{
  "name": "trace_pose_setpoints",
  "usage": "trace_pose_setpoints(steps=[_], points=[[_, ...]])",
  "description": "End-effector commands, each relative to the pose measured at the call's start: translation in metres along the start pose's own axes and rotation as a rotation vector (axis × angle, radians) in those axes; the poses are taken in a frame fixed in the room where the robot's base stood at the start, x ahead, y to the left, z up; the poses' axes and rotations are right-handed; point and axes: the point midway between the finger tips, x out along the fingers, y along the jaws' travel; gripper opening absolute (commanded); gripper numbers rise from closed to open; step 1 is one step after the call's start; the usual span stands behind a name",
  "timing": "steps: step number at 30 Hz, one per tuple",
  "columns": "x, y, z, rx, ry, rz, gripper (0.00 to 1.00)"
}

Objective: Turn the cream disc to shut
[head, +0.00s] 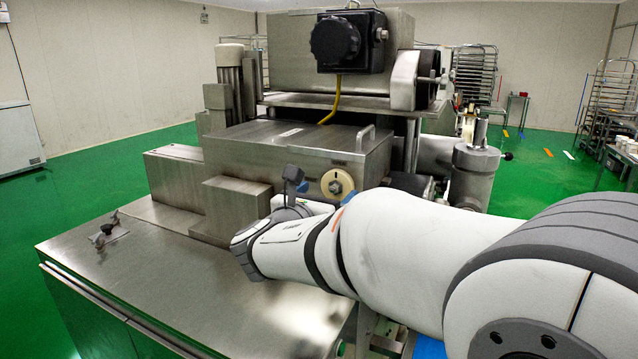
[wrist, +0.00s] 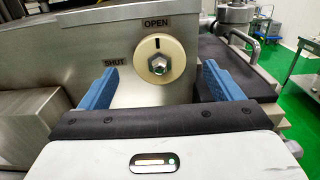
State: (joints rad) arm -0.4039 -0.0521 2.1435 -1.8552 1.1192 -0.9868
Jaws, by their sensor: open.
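The cream disc (head: 337,184) is on the front face of the machine's metal box, with a hex nut at its centre. In the wrist view the disc (wrist: 158,58) has a dark mark at its top, pointing to the OPEN label (wrist: 156,22). The SHUT label (wrist: 115,62) is to its left. My gripper (wrist: 158,85) is open, with one blue finger on each side of the disc and clear space between. The fingers appear lower than the disc and apart from it. In the head view my arm hides most of the gripper.
The steel machine top (head: 190,275) spreads out in front, with a small black knob (head: 107,229) at its left. A steel block (head: 236,208) stands left of the disc. A handle (head: 365,138) rises from the metal box above. A cylindrical post (head: 475,175) stands to the right.

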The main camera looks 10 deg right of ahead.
Motion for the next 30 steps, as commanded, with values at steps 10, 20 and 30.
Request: trace_pose_setpoints(steps=[10,20,30], points=[[0.040,0.002,0.000,0.002,0.001,0.003,0.86],[0.041,0.002,0.000,0.003,0.002,0.005,0.83],[0.041,0.003,0.000,0.003,0.002,0.006,0.55]])
